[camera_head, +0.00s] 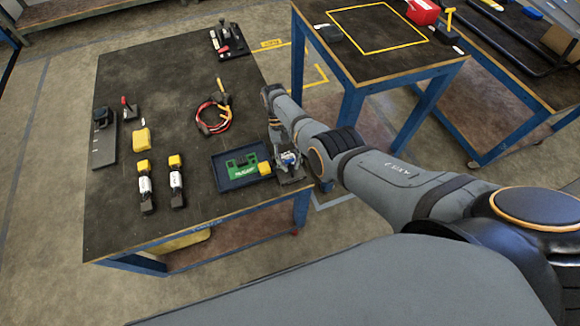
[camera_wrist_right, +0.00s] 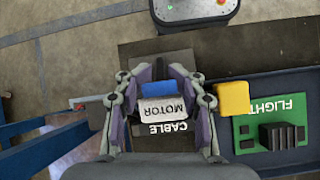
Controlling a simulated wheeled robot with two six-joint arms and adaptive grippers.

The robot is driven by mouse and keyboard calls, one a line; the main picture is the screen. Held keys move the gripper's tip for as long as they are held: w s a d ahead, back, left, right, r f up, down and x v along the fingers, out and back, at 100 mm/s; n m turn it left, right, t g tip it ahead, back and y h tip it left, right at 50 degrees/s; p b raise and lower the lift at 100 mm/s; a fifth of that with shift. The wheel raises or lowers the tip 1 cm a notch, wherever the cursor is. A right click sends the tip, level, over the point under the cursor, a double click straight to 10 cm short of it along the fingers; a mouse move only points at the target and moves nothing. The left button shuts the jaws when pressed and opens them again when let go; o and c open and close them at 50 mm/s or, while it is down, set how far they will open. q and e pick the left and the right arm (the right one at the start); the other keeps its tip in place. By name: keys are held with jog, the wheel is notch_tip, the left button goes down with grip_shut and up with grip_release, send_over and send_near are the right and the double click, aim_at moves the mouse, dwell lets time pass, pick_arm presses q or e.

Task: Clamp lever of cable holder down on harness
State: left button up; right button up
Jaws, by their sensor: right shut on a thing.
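My right gripper (camera_head: 288,162) is at the table's right front corner. In the right wrist view, my right gripper (camera_wrist_right: 167,100) is shut on a white block marked MOTOR (camera_wrist_right: 165,111) with a blue part (camera_wrist_right: 151,88). A dark surface with the lettering CABLE (camera_wrist_right: 171,128) shows just below that block; the gripper hides most of it. A red and black cable harness (camera_head: 211,128) with yellow ends lies mid-table, apart from the gripper. Stands with red levers are at the back (camera_head: 226,46) and left (camera_head: 126,106); I cannot tell which is the cable holder. My left gripper is not in view.
A dark blue tray (camera_head: 226,184) with a green board marked FLIGHT (camera_wrist_right: 268,112) and a yellow block (camera_wrist_right: 233,98) lies beside my right gripper. The table's middle is mostly free. Another table (camera_head: 385,66) stands at the right.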

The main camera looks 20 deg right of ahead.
dwell(0.3)
jog(key=o, duration=1.2)
jog(key=shift+d, duration=0.1)
jog(key=shift+o, duration=0.2)
